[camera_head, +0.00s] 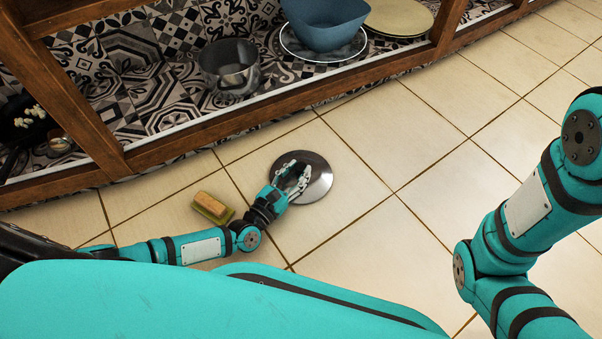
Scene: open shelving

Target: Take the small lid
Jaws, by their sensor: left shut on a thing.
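The small lid (319,184) is a round, shiny metal disc. It shows over the tiled floor in front of the shelving; I cannot tell whether it touches the floor. My left gripper (296,174) is over the left part of the lid, with its fingers shut on it near the middle. The fingers hide that part of the lid, and any knob there is hard to make out. My right arm is at the right side of the view, and its gripper is out of view.
A scrub brush (213,207) lies on the floor left of my left gripper. The wooden shelving (160,146) runs along the back. On its patterned base are a metal pot (230,68), a blue bowl (325,22) and a beige plate (398,16). The floor at right is clear.

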